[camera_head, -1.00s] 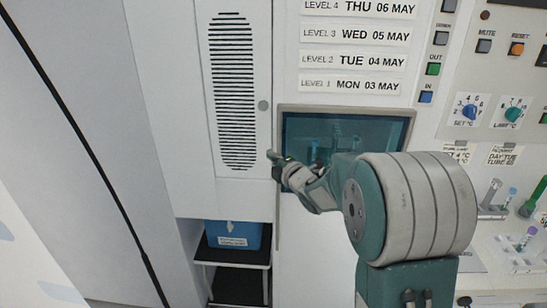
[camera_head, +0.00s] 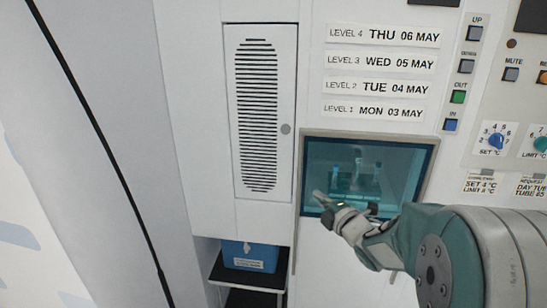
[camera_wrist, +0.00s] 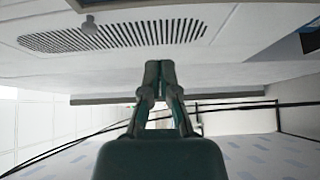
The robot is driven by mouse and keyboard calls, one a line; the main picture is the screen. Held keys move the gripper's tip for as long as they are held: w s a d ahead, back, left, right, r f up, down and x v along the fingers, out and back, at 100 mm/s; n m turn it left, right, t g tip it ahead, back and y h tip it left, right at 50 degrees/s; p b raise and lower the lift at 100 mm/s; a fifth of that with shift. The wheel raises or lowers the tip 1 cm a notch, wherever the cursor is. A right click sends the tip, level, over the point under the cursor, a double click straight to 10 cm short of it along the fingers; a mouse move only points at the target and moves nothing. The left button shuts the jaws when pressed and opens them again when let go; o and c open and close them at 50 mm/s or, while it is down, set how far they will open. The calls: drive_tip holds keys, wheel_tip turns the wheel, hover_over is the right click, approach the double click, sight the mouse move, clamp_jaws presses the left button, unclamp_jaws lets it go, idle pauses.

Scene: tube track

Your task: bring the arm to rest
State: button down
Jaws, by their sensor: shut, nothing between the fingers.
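My gripper (camera_head: 328,204) is shut and empty, in front of the lower left part of the teal glass window in the white cabinet. The wrist view shows its two green-grey fingers (camera_wrist: 160,68) pressed together at the tips. My arm reaches in from the lower right in the head view. The fingertips look clear of the cabinet, though the exact gap is hard to judge.
A white door with a slotted vent (camera_head: 257,115) and round knob is left of the window (camera_head: 400,165). Below is a blue box (camera_head: 248,256) on a dark shelf. Level labels (camera_head: 383,62), coloured buttons (camera_head: 451,124) and dials (camera_head: 496,140) lie up and right. Open space is at left.

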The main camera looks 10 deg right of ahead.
drive_tip(key=s+a+m+g+h, duration=0.1)
drive_tip(key=s+a+m+g, duration=0.1)
drive_tip(key=s+m, duration=0.5)
drive_tip(key=s+a+m+g+h, duration=0.2)
drive_tip(key=s+m+g, duration=0.3)
drive_tip(key=s, duration=0.7)
drive_tip(key=s+a+f+m+g+h, duration=0.1)
drive_tip(key=s+m+g, duration=0.3)
drive_tip(key=s+m, duration=0.5)
drive_tip(key=shift+s+a+h, duration=0.6)
drive_tip(key=shift+s+a, duration=0.1)
drive_tip(key=shift+s, duration=0.05)
drive_tip(key=shift+d, duration=0.15)
